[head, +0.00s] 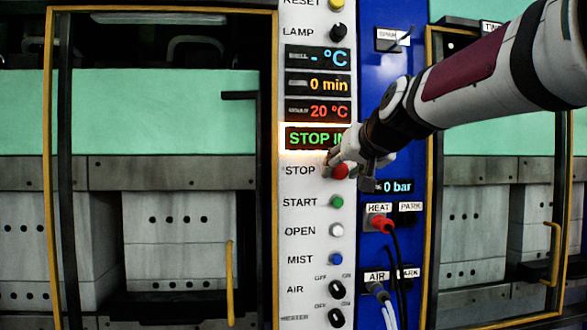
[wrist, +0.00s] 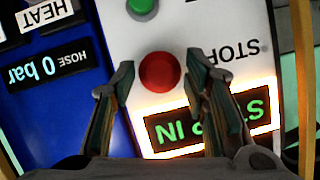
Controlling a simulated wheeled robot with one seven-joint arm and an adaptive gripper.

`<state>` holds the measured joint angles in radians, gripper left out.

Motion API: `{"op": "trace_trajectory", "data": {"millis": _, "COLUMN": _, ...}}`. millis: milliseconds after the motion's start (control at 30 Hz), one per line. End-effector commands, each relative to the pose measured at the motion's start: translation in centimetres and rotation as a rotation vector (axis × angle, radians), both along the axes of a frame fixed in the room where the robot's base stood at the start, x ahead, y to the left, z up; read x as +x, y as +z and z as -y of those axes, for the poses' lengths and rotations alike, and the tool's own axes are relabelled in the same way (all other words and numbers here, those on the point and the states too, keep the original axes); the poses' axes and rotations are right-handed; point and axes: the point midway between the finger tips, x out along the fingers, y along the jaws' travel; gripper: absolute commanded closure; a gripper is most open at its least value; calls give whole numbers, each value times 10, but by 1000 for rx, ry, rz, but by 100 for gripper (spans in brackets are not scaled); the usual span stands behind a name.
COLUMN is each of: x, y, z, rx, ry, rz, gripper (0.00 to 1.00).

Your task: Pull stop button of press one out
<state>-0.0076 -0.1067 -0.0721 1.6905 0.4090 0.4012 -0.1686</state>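The red stop button (head: 340,172) sits on the white control panel, right of the label STOP. In the wrist view, which is upside down, the red button (wrist: 160,72) lies between my two fingertips. My gripper (wrist: 161,78) is open, with one finger on each side of the button and a small gap showing on both sides. In the head view my gripper (head: 352,160) reaches in from the right and partly covers the button and the display. The lit display (head: 313,138) above the button reads STOP IN in green; its bright border glows.
The green start button (head: 337,202) is below the stop button. A blue panel (head: 370,75) to the right carries a 0 bar display (head: 397,187), a red heat plug (head: 381,223) and hanging cables. Yellow-framed press doors stand on both sides.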

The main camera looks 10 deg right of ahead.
Motion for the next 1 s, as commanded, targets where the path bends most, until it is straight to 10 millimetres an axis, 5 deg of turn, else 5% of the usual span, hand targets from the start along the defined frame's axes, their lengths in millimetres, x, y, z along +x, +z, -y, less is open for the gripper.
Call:
{"op": "trace_trajectory", "data": {"millis": 33, "x": 0, "y": 0, "z": 0, "rx": 0, "ry": 0, "rz": 0, "gripper": 77}}
{"op": "trace_trajectory", "data": {"millis": 133, "x": 0, "y": 0, "z": 0, "rx": 0, "ry": 0, "rz": 0, "gripper": 100}}
{"op": "trace_trajectory", "data": {"millis": 767, "x": -18, "y": -1, "z": 0, "rx": 1, "ry": 0, "rz": -3, "gripper": 100}}
{"op": "trace_trajectory", "data": {"millis": 800, "x": -18, "y": -1, "z": 0, "rx": 1, "ry": 1, "rz": -4, "gripper": 64}}
{"op": "trace_trajectory", "data": {"millis": 900, "x": -18, "y": -1, "z": 0, "rx": 1, "ry": 0, "rz": -3, "gripper": 48}}
{"op": "trace_trajectory", "data": {"millis": 1000, "x": -18, "y": 0, "z": 0, "rx": 1, "ry": 0, "rz": -2, "gripper": 48}}
